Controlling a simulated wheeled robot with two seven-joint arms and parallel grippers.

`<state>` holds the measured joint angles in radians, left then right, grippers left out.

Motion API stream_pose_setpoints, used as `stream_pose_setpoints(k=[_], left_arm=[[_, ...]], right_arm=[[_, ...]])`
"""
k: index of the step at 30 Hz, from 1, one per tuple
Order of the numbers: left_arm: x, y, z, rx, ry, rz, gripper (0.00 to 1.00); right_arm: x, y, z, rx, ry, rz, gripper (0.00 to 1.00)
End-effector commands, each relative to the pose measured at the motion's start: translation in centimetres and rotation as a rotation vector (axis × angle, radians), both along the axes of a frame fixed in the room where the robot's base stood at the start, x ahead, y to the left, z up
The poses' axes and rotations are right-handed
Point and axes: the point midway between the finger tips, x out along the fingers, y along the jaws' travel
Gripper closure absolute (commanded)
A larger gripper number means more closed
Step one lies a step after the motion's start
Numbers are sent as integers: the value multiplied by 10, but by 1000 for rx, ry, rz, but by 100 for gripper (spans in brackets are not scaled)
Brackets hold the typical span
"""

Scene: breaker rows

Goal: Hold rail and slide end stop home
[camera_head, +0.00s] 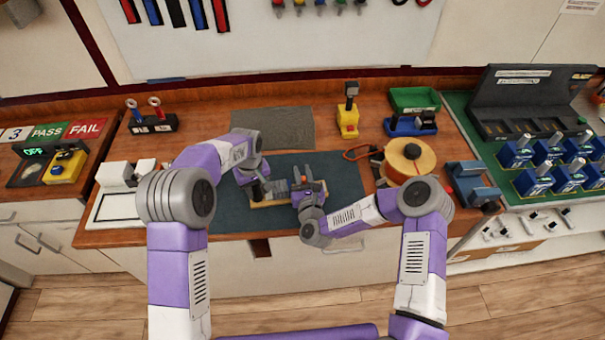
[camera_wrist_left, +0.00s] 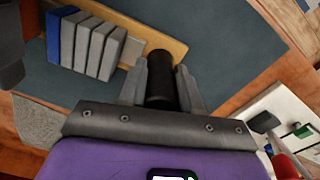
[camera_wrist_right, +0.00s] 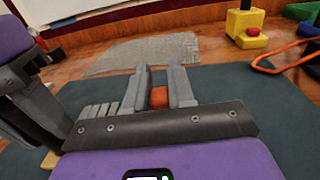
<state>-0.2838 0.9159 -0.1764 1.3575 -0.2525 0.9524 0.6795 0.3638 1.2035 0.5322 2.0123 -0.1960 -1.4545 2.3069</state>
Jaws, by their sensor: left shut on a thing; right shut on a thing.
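The rail assembly lies on the dark mat (camera_head: 345,178), a tan base (camera_wrist_left: 165,38) carrying a row of grey blocks (camera_wrist_left: 95,45) with a blue one at one end. My left gripper (camera_head: 262,188) is at the rail's left end; in the left wrist view its fingers (camera_wrist_left: 160,82) are shut on a black cylindrical piece (camera_wrist_left: 160,70). My right gripper (camera_head: 308,182) is at the rail's right end; in the right wrist view its fingers (camera_wrist_right: 160,88) are shut on an orange end stop (camera_wrist_right: 159,97). The end stop's contact with the blocks is hidden.
A grey mat (camera_head: 272,128) lies behind. A yellow device (camera_head: 348,118), an orange spool (camera_head: 409,158) and a blue holder (camera_head: 472,185) stand to the right. A white tray (camera_head: 118,205) is at the left. The dark mat's right part is clear.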

Motion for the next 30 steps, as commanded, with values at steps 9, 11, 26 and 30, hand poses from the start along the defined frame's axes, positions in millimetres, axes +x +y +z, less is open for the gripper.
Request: stream_pose_setpoints(k=[9,11,26,30], left_arm=[[0,0,1,-2,-2,1,100],[0,-1,1,-2,-2,0,100],[0,-3,1,-3,-2,-2,100],[0,-2,1,-3,-2,-1,100]], right_arm=[[-2,19,-1,4,2,6,100],[-3,28,-1,3,3,5,100],[-4,35,-1,1,2,7,55],[-4,34,0,0,2,4,55]])
